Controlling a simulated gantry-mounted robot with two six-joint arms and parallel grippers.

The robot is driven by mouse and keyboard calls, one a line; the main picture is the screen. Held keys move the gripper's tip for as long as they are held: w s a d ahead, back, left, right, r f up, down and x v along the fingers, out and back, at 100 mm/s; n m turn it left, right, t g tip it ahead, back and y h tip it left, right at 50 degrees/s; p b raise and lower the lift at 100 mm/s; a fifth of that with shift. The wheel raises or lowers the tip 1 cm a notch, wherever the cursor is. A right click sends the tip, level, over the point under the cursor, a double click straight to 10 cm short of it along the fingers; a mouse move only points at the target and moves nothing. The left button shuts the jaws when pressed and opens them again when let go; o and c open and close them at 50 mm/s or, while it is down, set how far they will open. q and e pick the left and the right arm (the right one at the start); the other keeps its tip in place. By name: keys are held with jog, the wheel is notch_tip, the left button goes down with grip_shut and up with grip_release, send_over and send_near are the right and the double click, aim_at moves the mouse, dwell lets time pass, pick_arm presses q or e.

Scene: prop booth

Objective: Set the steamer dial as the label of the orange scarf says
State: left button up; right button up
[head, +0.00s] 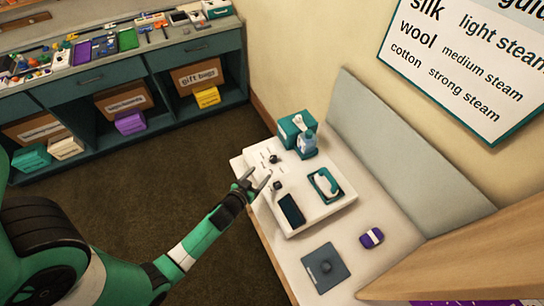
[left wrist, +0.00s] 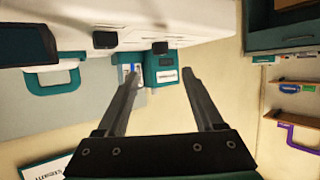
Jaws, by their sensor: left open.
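A white panel (head: 330,206) on the table carries two small dark knobs, a far one (head: 273,159) and a near one (head: 278,185), with small unreadable print beside them. Both knobs show in the left wrist view, one at the left (left wrist: 105,40) and one nearer the middle (left wrist: 160,47). I cannot tell which is the steamer dial, nor its setting. My left gripper (head: 257,181) is open and empty, just left of the near knob and apart from it. A wall guide (head: 465,65) pairs silk, wool and cotton with light, medium and strong steam. I see no orange scarf.
A teal-and-white handheld unit (head: 326,184) and a dark screen (head: 291,209) are on the panel. A grey plate (head: 325,268) and a purple item (head: 371,238) lie nearer. Open floor lies left.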

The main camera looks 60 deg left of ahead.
aim_at(272, 160)
pick_arm(q)
jog(key=b+x, duration=0.3)
jog(key=x, duration=0.8)
jog(key=shift+w+a+b, duration=0.15)
jog(key=shift+a+b, duration=0.1)
jog(key=shift+b, duration=0.05)
grip_shut()
